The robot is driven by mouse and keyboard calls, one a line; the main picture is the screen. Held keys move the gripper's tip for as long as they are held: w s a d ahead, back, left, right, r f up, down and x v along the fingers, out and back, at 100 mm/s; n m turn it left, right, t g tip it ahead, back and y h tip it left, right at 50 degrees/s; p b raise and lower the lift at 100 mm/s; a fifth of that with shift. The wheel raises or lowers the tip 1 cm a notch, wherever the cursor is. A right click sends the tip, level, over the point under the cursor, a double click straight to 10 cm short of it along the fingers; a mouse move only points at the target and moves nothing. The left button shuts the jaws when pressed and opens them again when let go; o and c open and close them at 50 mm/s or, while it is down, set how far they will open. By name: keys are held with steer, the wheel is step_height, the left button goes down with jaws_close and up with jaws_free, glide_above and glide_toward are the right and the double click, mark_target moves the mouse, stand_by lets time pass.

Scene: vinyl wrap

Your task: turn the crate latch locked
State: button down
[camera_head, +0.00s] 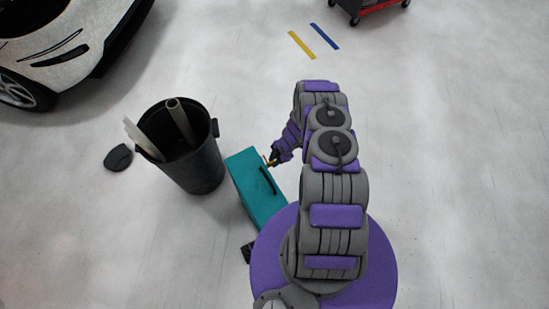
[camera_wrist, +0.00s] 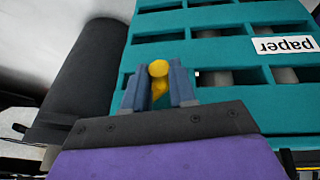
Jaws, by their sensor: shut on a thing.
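The teal crate (camera_head: 243,172) stands on the floor beside the bin in the head view, with a dark handle or slot on its top. In the wrist view its slatted teal face (camera_wrist: 220,52) fills the upper right, with a "paper" label (camera_wrist: 284,45). The yellow latch (camera_wrist: 158,69) sits between my fingertips in the wrist view. My gripper (camera_wrist: 159,90) is shut on the latch, at the crate's face. In the head view my gripper (camera_head: 271,159) reaches the crate's upper right edge. The latch's lower part is partly hidden by my fingers.
A black bin (camera_head: 190,160) holding rolls stands just left of the crate. A dark flat piece (camera_head: 118,157) lies left of the bin. A white car (camera_head: 70,45) is at upper left and a red cart (camera_head: 372,8) at the top. The floor on the right is clear.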

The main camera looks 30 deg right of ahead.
steer(key=shift+s+r+t+p, duration=0.1)
steer(key=shift+s+t+p, duration=0.1)
steer(key=shift+t+p, duration=1.1)
steer(key=shift+s+f+n+t+y+p, duration=0.2)
steer(key=shift+f+n+t+y+p, duration=0.1)
steer(key=shift+n+t+p, duration=0.3)
steer(key=t+b, duration=0.1)
steer(key=b, duration=0.1)
steer(key=t+b, duration=0.2)
steer(key=s+n+t+y+b, duration=0.1)
steer(key=t+b, duration=0.1)
steer(key=shift+f, duration=0.4)
steer(key=shift+b, duration=0.35)
steer(key=c, duration=0.9)
jaws_free()
steer(key=shift+w+t, duration=0.1)
steer(key=shift+t, duration=0.2)
steer(key=shift+r, duration=0.1)
